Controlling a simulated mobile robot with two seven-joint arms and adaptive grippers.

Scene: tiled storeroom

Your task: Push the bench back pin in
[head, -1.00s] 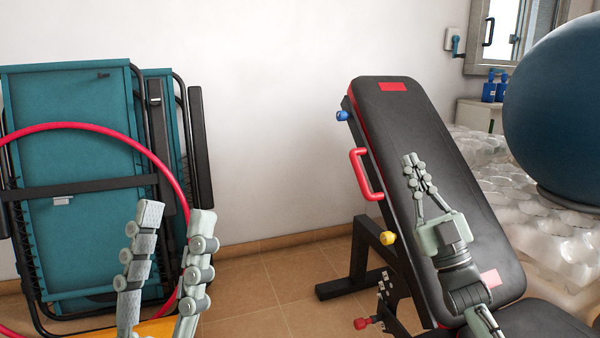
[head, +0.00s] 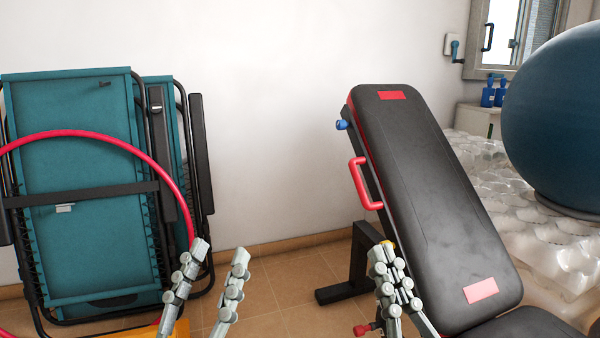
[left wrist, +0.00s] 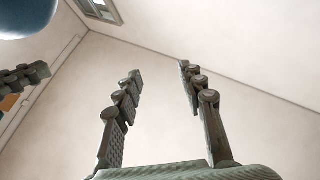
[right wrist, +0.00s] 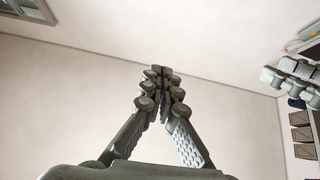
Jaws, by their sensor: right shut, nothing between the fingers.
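The weight bench has a black padded back (head: 430,190), tilted up. Along its left side are a blue knob (head: 342,125) near the top, a yellow knob (head: 390,243) mostly hidden behind my right gripper, and a red knob (head: 362,329) low by the frame. I cannot tell which is the back pin. My right gripper (head: 382,250) is shut and empty in front of the bench's left side; its closed fingers show in the right wrist view (right wrist: 162,72). My left gripper (head: 220,250) is open and empty, left of the bench; its spread fingers show in the left wrist view (left wrist: 160,72).
A red handle (head: 360,184) juts from the bench's left side. A folded teal lounger (head: 80,220) and a red hoop (head: 130,143) stand at left. A blue ball (head: 560,120) and clear bubbly packing (head: 545,245) are at right. Tiled floor lies open between lounger and bench.

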